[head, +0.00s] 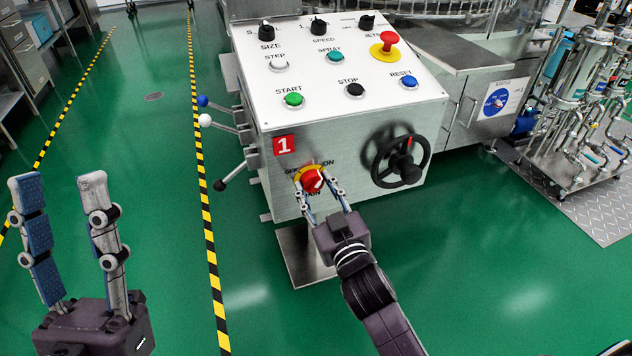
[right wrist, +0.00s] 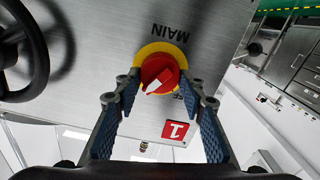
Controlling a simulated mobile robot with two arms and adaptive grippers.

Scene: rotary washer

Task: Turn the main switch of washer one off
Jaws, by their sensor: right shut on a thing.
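The main switch (head: 311,180) of washer one is a red knob with a yellow ring on the front of the washer's control box, below a red number 1 plate (head: 285,145). In the right wrist view the knob (right wrist: 160,73) appears upside down, and its white pointer slants toward the ON side. My right gripper (head: 314,177) is shut on the knob, one finger on each side. Its fingers also show in the right wrist view (right wrist: 158,88). The OFF label is partly hidden by a finger. My left gripper (head: 59,180) is open and empty at the far left.
A black handwheel (head: 402,160) sits right of the switch. Several buttons and a red emergency stop (head: 389,40) are on the panel above. Levers with blue and white balls (head: 205,120) stick out left of the box. Green floor is free around the box.

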